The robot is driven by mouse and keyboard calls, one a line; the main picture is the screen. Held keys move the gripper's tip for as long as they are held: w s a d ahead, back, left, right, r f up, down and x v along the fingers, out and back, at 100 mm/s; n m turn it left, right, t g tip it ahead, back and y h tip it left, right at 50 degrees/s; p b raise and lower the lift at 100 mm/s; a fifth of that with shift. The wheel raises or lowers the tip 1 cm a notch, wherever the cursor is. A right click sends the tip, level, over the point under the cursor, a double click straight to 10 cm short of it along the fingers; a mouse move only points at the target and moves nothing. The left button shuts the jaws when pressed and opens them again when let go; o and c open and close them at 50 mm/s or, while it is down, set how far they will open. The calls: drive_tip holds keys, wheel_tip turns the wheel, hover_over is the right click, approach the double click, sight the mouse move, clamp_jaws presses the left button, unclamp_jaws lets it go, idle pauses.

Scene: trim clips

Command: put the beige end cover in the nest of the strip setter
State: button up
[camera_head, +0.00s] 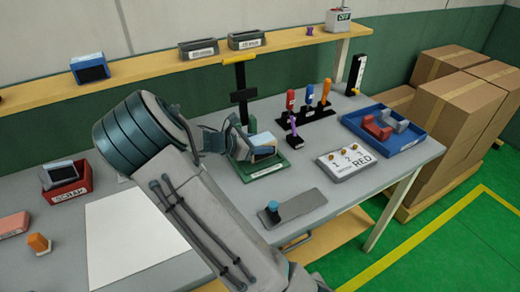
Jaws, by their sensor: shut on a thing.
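The strip setter has a green base (272,165) with a label on its front edge, and a yellow and black post (240,78) behind it. My gripper (244,144) is low over this base, partly hidden by my own arm. It is shut on a pale block with a blue face (264,146), which looks like the beige end cover. The block is at the base and looks tilted. The nest is hidden beneath it and the fingers, so I cannot tell whether the block touches the nest.
A white sheet (135,240) lies in front. Coloured-handled tools (308,98) stand behind right.

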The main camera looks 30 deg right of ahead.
drive_tip(key=shift+f, duration=1.35)
drive_tip(key=shift+f, duration=0.1)
drive_tip(key=o, duration=1)
drive_tip(key=shift+o, duration=0.2)
drive_tip(key=shift+r, duration=0.2)
drive_tip(key=v, duration=1.1)
drive_tip(key=s+a+r+m+t+y, duration=0.1)
drive_tip(key=s+a+r+m+y, duration=0.1)
drive_tip(key=s+m+y, duration=0.2)
drive_tip(key=s+a+r+m+y, duration=0.1)
drive_tip(key=s+r+m+y, duration=0.2)
drive_tip(key=s, duration=1)
drive_tip(key=s+a+r+m+t+y, duration=0.1)
drive_tip(key=s+a+r+m+y, duration=0.1)
drive_tip(key=s+m+y, duration=0.4)
drive_tip(key=s+m, duration=0.2)
drive_tip(key=m, duration=0.3)
drive_tip(key=shift+s+a+r+t+b, duration=0.15)
drive_tip(key=shift+s+a+t+b, duration=0.05)
drive_tip(key=shift+a+t+b, duration=0.15)
